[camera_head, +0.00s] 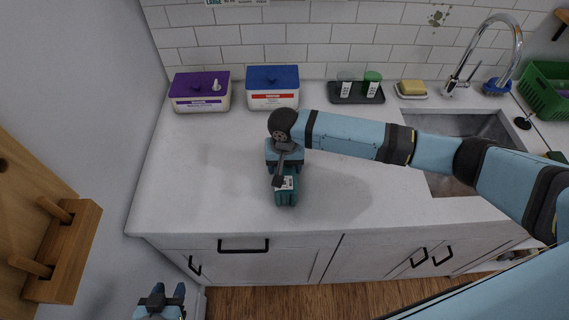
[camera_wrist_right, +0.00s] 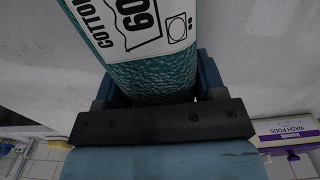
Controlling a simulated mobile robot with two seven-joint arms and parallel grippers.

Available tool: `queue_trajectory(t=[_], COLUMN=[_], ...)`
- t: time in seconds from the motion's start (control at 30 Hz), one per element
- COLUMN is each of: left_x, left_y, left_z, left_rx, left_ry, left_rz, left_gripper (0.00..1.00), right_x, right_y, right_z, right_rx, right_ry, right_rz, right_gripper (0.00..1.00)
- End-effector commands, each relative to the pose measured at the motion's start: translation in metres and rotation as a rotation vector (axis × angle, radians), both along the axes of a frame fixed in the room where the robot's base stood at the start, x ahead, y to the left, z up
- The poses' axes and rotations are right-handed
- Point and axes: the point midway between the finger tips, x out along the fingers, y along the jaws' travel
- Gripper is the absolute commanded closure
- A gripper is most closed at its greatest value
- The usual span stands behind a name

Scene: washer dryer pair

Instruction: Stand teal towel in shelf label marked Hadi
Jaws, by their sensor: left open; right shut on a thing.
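The teal towel (camera_head: 287,193) is a small rolled or folded bundle with a white care label, over the white counter near its front edge. My right gripper (camera_head: 284,172) is shut on it from above. In the right wrist view the towel (camera_wrist_right: 152,78) sits between the fingers, its label reading "COTTON" and "60". I cannot tell whether the towel touches the counter. My left gripper (camera_head: 162,299) is open and empty, low at the bottom left in front of the cabinets. No shelf label marked Hadi can be made out.
A purple-lidded box (camera_head: 201,92), a blue-lidded box (camera_head: 272,88) and a dark tray (camera_head: 343,99) with small jars stand along the back wall. A sink (camera_head: 452,126) is at right. A wooden peg rack (camera_head: 62,250) is at left. The counter's left part is clear.

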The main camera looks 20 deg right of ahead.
Motion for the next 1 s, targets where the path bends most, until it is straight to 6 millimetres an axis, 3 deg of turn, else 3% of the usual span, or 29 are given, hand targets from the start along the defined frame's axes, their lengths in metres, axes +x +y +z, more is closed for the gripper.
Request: queue_trajectory(t=[0.3,0.33,0.4,0.43,0.77,1.0], left_x=[0.0,0.0,0.0,0.0,0.0,0.0], left_y=[0.0,0.0,0.0,0.0,0.0,0.0], left_z=[0.002,0.001,0.001,0.001,-0.002,-0.007], left_rx=[0.001,0.001,0.001,0.001,0.0,-0.001], left_ry=[0.0,0.0,0.0,0.0,0.0,0.001], left_rz=[0.001,0.001,0.001,0.001,0.001,0.001], left_gripper=[0.57,0.57,0.57,0.57,0.57,0.57], right_x=[0.0,0.0,0.0,0.0,0.001,0.001], right_y=[0.001,0.001,0.001,0.0,0.0,0.001], right_z=[-0.002,-0.002,-0.002,-0.002,0.002,0.041], right_rx=[0.002,0.002,0.002,0.002,0.001,0.005], right_ry=[-0.001,-0.001,-0.001,-0.001,-0.001,-0.002], right_rz=[-0.001,0.0,0.0,0.0,0.0,0.0], right_gripper=[0.69,0.3,0.13,0.11,0.11,0.11])
